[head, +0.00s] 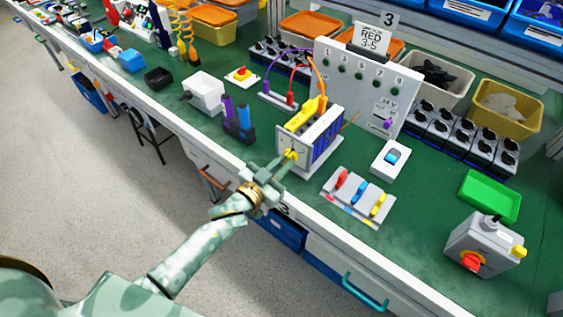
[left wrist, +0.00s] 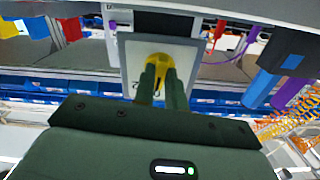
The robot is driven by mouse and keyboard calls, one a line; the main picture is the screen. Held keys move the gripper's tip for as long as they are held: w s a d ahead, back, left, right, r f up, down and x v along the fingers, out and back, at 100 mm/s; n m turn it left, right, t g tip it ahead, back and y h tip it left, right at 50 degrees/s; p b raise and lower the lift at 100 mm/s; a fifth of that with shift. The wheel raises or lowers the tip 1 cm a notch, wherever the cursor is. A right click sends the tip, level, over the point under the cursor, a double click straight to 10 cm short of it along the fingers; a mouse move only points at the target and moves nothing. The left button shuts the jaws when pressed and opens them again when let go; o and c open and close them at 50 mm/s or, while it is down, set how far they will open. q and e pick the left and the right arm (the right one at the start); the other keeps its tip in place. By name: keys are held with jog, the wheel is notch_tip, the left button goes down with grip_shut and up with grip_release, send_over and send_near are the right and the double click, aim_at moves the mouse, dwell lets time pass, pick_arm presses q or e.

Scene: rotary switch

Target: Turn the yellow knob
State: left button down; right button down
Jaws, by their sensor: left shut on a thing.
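The yellow knob (head: 291,154) is on the pale front face of a box-shaped switch unit (head: 313,152) near the bench's front edge. My left gripper (head: 285,161) reaches it from the front and is shut on it. In the left wrist view the two green fingers (left wrist: 163,85) lie on either side of the yellow knob (left wrist: 160,61), in front of the pale plate (left wrist: 130,70). The fingers cover part of the knob. My right gripper is not in view.
Blue and purple cylinders (head: 238,120) stand left of the unit. Red, blue and yellow levers (head: 358,198) and a white rocker-switch box (head: 389,160) sit to its right. A numbered panel (head: 362,82) with cables stands behind. Green bench top (head: 410,250) shows free between levers and the grey red-knob box (head: 484,244).

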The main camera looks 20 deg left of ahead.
pick_arm(q)
jog(key=m, duration=0.3)
jog(key=shift+m, duration=2.1)
jog(key=c, duration=1.4)
grip_release()
jog(key=shift+c, duration=0.2)
jog(key=p+v, duration=0.2)
jog(key=v, duration=1.4)
jog(key=shift+p, duration=0.3)
jog(key=shift+s+a, duration=0.15)
